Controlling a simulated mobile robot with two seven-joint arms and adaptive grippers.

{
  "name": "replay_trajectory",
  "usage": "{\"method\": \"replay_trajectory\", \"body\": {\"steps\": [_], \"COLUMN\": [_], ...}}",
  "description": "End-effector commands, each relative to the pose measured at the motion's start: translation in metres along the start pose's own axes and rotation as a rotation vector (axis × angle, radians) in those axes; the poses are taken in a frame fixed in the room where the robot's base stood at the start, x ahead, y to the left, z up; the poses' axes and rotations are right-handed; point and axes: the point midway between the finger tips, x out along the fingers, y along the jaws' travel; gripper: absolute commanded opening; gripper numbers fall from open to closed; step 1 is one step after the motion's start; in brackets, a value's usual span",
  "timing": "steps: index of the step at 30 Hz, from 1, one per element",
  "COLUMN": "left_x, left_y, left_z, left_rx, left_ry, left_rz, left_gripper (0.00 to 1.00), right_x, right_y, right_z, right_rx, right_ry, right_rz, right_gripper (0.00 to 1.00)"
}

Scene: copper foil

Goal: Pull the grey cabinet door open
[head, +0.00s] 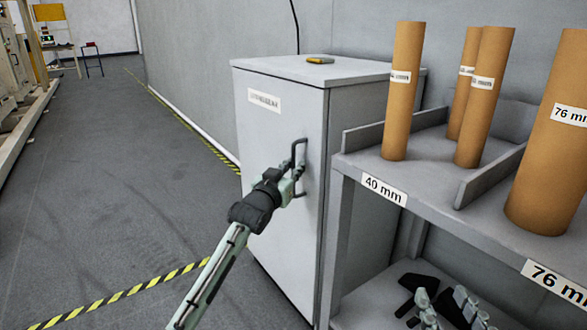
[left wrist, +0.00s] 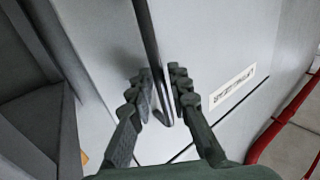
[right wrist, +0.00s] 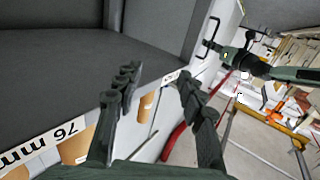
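The grey cabinet (head: 285,200) stands left of the shelf, its front door flush with the body. A dark vertical bar handle (head: 301,155) is on the door's right side; the handle also shows in the left wrist view (left wrist: 150,35). My left gripper (head: 292,180) is at the handle's lower half.
A grey shelf unit (head: 350,218) with several brown cardboard tubes (head: 401,95) stands right beside the cabinet. The floor (head: 110,190) to the left is clear, with yellow-black tape (head: 120,295).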

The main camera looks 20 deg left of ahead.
Motion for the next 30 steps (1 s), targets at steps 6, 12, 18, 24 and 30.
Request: {"method": "replay_trajectory", "body": {"steps": [6,12,18,24,30], "left_x": [0.0,0.0,0.0,0.0,-0.005], "left_y": [0.0,0.0,0.0,0.0,-0.004], "left_z": [0.0,0.0,0.0,0.0,-0.001], "left_rx": [0.0,0.0,0.0,0.001,0.005], "left_ry": [0.0,0.0,0.0,0.0,0.0], "left_rz": [0.0,0.0,0.0,0.001,0.022], "left_gripper": [0.18,0.0,0.0,0.0,0.0], "right_x": [0.0,0.0,0.0,0.0,-0.001], "right_y": [0.0,0.0,0.0,0.0,0.007], "right_z": [-0.001,-0.001,-0.001,-0.001,0.014], "right_rx": [0.001,0.0,0.0,0.0,-0.011], "right_ry": [0.002,0.002,0.002,0.001,-0.071], "right_rz": [0.0,0.0,0.0,0.0,0.014], "right_gripper": [0.4,0.4,0.4,0.4,0.4]}}
